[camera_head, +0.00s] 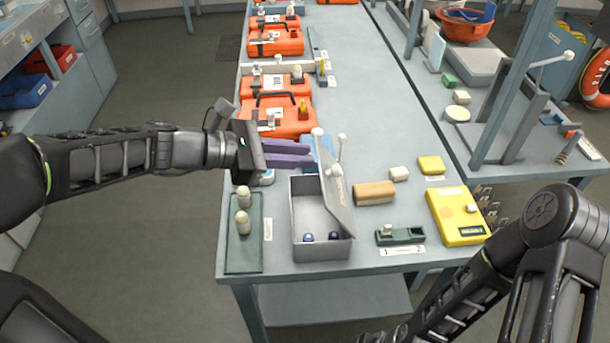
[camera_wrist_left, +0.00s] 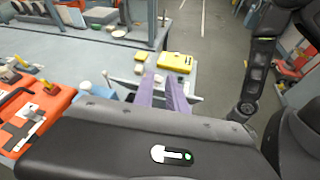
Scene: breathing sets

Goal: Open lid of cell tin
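The grey cell tin (camera_head: 322,247) stands near the front edge of the table. Its lid (camera_head: 338,190) is raised, tilted steeply up along the tin's right side. Two dark blue round cells (camera_head: 308,238) show inside at the front. White-tipped posts (camera_head: 341,140) stand up by the lid's far end. My left gripper (camera_head: 310,153), with purple fingers, is just behind the tin, near those posts.
A green tray (camera_head: 243,255) with two pale pegs is left of the tin. A tan block (camera_head: 374,193), a small green holder (camera_head: 400,236) and a yellow device (camera_head: 457,216) are to its right. Orange cases (camera_head: 275,118) line the table behind my left gripper.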

